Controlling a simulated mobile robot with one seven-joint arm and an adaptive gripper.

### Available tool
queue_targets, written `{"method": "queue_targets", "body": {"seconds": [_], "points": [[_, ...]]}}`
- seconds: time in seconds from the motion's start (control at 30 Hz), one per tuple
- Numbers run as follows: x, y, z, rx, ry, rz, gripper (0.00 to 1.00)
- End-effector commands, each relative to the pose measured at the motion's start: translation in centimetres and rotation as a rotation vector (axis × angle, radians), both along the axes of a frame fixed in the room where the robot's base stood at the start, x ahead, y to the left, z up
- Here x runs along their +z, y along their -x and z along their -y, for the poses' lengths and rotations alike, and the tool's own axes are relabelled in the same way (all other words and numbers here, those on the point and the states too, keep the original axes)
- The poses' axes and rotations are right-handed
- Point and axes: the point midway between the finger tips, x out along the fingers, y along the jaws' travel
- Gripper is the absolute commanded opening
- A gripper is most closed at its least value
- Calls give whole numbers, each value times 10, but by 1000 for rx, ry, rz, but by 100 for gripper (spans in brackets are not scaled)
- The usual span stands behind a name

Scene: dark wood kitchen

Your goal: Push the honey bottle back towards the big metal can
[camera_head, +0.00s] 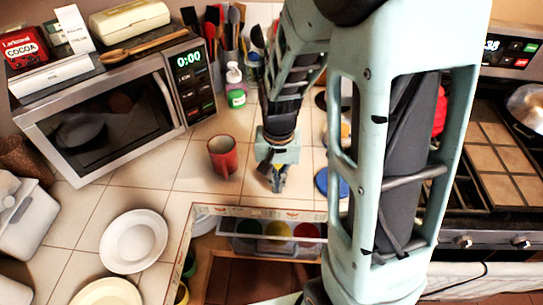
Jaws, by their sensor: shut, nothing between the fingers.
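My gripper (278,184) points down over the tiled counter, right of a red cup (222,160), and its fingers are together with nothing between them. I cannot clearly make out the honey bottle. A small green bottle with a white top (235,92) stands at the back, right of the microwave. A yellowish item (345,131) shows only partly behind my arm, and I cannot tell what it is. I cannot pick out the big metal can for sure; my arm hides part of the back of the counter.
A microwave (110,105) stands at the left with boxes and a wooden spoon on top. Utensils (235,35) stand behind. White plates (133,241) lie at front left. An open drawer (258,212) is below the counter edge. A stove (490,150) is at right.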

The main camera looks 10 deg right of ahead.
Motion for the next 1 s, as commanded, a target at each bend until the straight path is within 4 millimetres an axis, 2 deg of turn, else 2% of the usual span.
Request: {"method": "queue_targets", "body": {"seconds": [0.03, 0.2, 0.3, 0.5, 1.0], "points": [[-11, 2, 0, 0, 0, -5, 0], [-39, 1, 0, -1, 0, -4, 0], [-34, -17, 6, -3, 0, 2, 0], [-35, -34, 11, -1, 0, 0, 0], [-36, -42, 13, 0, 0, 2, 0]]}}
